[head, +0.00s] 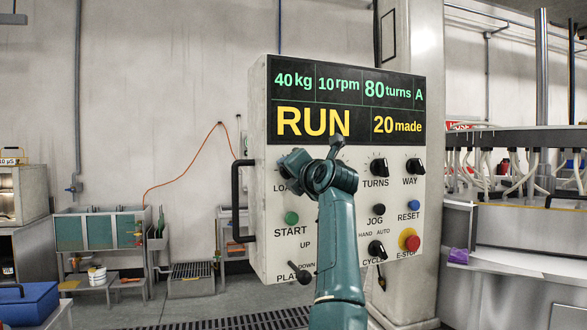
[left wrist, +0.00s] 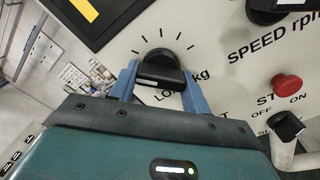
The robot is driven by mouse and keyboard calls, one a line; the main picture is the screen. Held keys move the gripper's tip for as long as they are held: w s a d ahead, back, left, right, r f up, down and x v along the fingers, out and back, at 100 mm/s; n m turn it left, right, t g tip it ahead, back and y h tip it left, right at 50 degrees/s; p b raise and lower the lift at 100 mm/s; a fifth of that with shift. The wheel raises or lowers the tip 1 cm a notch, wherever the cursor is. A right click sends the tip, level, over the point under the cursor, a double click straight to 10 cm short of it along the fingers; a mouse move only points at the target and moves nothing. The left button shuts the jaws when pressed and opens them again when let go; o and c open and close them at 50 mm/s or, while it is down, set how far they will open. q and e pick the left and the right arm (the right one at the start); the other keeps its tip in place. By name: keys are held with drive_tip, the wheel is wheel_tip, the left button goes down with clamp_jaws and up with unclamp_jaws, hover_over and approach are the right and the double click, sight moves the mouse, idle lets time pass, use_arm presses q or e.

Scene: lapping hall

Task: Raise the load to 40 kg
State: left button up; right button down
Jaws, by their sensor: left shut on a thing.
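The control panel (head: 346,240) is a pale upright box with a dark display (head: 346,104) at its top. The display reads 40 kg, 10 rpm, 80 turns, A, RUN and 20 made. My left gripper (head: 290,160) is at the load knob, at the panel's left. In the left wrist view the black load knob (left wrist: 162,61) sits between the blue fingers of this gripper (left wrist: 160,76), which is shut on it. Scale ticks and a partly covered load label surround it. My arm hides the speed knob in the head view. My right gripper is not in view.
The panel also carries the turns knob (head: 379,166), way knob (head: 415,165), green start button (head: 291,217) and red e-stop (head: 411,242). A black handle (head: 236,200) sticks out at the left. A red button (left wrist: 286,86) is close in the left wrist view.

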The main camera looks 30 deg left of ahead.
use_arm(q)
drive_tip(key=shift+m+p, duration=0.3)
drive_tip(key=shift+m, duration=0.7)
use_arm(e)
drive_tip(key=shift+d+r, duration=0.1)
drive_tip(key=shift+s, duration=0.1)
use_arm(q)
drive_tip(key=o, duration=1)
drive_tip(key=shift+d, duration=0.1)
